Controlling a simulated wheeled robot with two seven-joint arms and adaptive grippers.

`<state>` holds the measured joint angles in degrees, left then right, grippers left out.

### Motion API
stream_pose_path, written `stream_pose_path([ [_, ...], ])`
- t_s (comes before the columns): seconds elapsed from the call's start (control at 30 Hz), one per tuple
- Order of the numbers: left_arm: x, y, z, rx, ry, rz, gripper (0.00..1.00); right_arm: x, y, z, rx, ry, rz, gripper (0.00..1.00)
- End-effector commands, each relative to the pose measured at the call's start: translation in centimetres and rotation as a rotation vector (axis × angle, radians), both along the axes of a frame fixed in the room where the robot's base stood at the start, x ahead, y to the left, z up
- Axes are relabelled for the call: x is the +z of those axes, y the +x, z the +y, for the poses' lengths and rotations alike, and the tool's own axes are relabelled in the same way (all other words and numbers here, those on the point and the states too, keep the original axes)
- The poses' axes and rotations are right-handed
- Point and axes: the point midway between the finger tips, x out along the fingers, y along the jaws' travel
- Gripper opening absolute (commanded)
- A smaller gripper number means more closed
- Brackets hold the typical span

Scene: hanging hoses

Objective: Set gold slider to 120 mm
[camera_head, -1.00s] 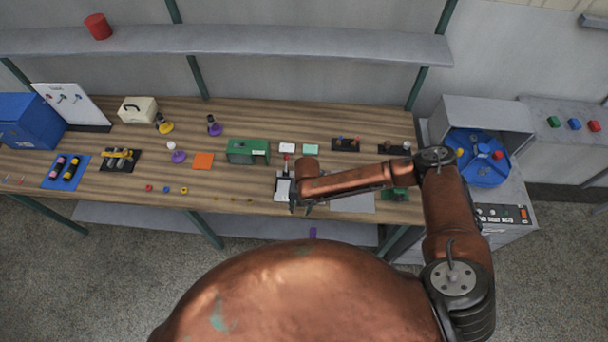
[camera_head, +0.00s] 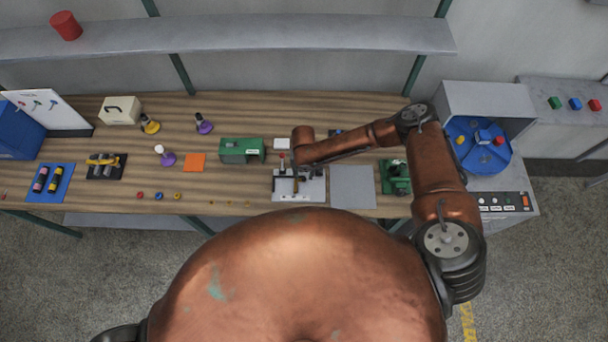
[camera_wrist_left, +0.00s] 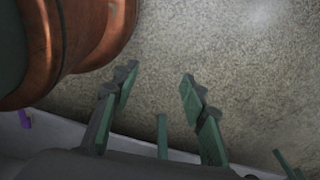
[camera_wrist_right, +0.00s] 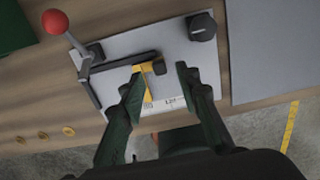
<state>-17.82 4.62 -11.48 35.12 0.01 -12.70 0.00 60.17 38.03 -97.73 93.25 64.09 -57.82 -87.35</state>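The gold slider (camera_wrist_right: 146,82) is a thin yellow piece on a black bar of a pale plate (camera_wrist_right: 120,45) in the right wrist view. The plate, with small scale marks near its edge, also shows on the bench in the head view (camera_head: 315,188). My right gripper (camera_wrist_right: 160,75) is open above the plate, with its green fingers on either side of the slider. I cannot tell whether they touch it. My left gripper (camera_wrist_left: 155,85) is open and empty over the floor in the left wrist view. It is not seen in the head view.
On the plate are a red ball-topped lever (camera_wrist_right: 54,21) and a black knob (camera_wrist_right: 201,27). A grey sheet (camera_head: 352,187) lies to the plate's right, with a green device (camera_head: 396,177) beyond. A green box (camera_head: 241,150) stands to the left. Small coloured pieces lie along the front edge.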

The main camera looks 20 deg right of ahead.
Motion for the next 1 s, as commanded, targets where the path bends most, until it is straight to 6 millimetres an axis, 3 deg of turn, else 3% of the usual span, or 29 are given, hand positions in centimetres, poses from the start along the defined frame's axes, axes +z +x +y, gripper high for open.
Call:
stream_pose_path([
  [0.17, 0.3, -0.5, 0.0, 0.001, 0.001, 0.006, 0.40, -2.1, 0.0, -0.1, -0.003, -0.001, 0.000, 0.30],
  [0.4, 0.6, 2.4, -0.1, -0.006, -0.002, -0.030, 0.40, -2.8, 0.0, -0.2, -0.004, 0.000, -0.001, 0.30],
  [0.53, 0.6, 2.9, -0.3, -0.006, -0.003, -0.038, 0.40, -2.8, 0.0, -0.2, -0.005, 0.000, -0.001, 0.30],
  [1.0, 0.5, 1.0, -0.1, -0.001, -0.002, -0.013, 0.40, -2.7, 0.0, -0.2, -0.005, 0.000, -0.001, 0.00],
])
